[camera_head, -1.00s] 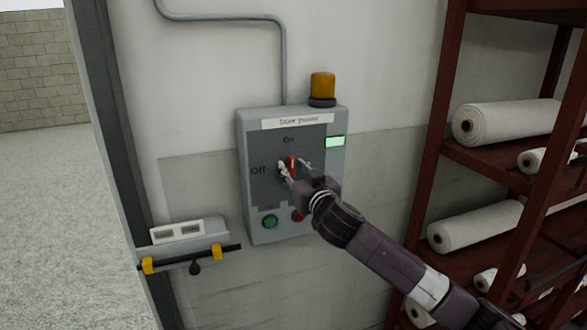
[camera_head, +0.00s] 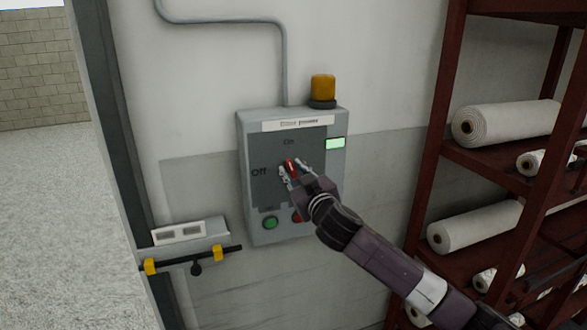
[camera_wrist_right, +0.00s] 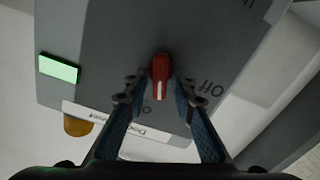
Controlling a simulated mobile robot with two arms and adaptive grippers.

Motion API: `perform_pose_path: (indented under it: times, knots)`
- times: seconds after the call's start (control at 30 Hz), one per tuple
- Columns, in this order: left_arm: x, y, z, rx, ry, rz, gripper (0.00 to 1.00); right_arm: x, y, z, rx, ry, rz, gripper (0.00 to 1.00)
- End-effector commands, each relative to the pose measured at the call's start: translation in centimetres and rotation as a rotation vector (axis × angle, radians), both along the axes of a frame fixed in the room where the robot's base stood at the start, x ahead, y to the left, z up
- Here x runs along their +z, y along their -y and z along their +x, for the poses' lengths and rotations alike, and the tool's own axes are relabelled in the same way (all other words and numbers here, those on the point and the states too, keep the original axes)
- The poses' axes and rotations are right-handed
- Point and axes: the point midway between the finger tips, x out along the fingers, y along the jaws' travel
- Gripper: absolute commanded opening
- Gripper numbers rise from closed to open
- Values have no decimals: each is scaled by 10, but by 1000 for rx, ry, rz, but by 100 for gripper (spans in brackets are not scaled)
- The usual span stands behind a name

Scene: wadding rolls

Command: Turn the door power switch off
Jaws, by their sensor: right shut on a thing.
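The grey door power box (camera_head: 243,187) hangs on the wall, with "On" printed above its switch and "Off" to the left. The red switch knob (camera_head: 290,167) is in the middle of its panel; it also shows in the right wrist view (camera_wrist_right: 160,77). My right gripper (camera_head: 292,172) is shut on the knob, one finger on each side. In the wrist view, the knob's white mark points toward the label side, nearer "On" than "Off". A green indicator (camera_head: 335,143) is lit at the box's upper right. My left gripper is not in view.
A green button (camera_head: 270,223) and a partly hidden red button (camera_head: 297,216) sit below the switch. An amber lamp (camera_head: 323,89) tops the box. A dark red rack (camera_head: 430,165) with white rolls (camera_head: 505,122) stands at the right. A door bar (camera_head: 190,258) is at lower left.

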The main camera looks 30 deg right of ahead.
Motion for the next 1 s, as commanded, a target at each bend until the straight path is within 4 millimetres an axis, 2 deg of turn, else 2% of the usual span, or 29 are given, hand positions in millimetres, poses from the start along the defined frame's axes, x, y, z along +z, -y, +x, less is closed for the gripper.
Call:
perform_pose_path:
  times: [1.0]
  knots:
    - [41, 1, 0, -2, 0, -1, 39, -5, -5, 1, -1, -225, -926, 0]
